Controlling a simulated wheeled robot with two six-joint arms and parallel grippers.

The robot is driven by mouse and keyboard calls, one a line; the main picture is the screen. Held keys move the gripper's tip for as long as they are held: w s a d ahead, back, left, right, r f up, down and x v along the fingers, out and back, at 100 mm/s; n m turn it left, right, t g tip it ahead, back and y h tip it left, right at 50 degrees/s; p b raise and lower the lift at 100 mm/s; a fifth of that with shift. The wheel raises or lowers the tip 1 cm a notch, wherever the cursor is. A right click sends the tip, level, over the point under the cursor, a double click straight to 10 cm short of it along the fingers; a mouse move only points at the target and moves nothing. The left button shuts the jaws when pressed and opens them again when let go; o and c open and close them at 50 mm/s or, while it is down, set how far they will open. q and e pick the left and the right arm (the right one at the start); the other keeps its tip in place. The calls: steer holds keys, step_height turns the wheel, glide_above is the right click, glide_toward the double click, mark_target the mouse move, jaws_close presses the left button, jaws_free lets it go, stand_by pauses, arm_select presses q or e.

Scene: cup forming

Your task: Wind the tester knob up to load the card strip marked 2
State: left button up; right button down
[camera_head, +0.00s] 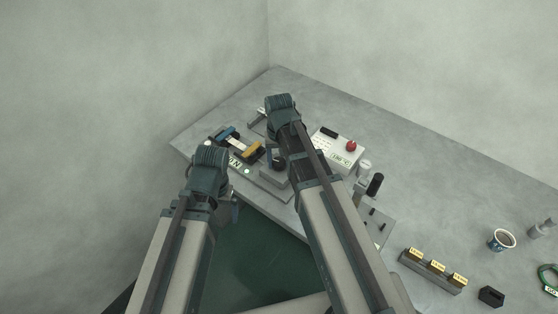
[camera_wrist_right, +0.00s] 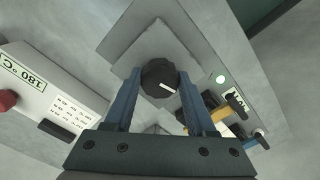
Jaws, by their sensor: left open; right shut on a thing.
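The tester (camera_head: 270,185) is a grey plate unit with a dark round knob (camera_head: 277,158), a small green light (camera_head: 247,170) and a display marked N. My right gripper (camera_wrist_right: 160,92) is shut on the knob, a blue finger on each side. A pale strip (camera_head: 236,141) lies between a blue clamp (camera_head: 227,132) and a yellow clamp (camera_head: 251,151); I cannot read a number on it. My left gripper (camera_head: 235,208) is open and empty, in front of the tester.
A white box (camera_head: 337,150) with a red button and a 180 °C label stands right of my right arm. Further right are a rack with yellow labels (camera_head: 432,270), a black block (camera_head: 491,296), a cup (camera_head: 502,239) and a green ring (camera_head: 548,275).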

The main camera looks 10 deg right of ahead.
mark_target(279, 162)
steer(key=m, duration=0.5)
steer(key=shift+m, duration=0.4)
stand_by(0.4)
steer(key=shift+c, duration=1.1)
jaws_free()
steer(key=shift+r, duration=0.1)
step_height(279, 162, up, 14)
steer(key=p, duration=1.4)
steer(key=shift+f, duration=0.2)
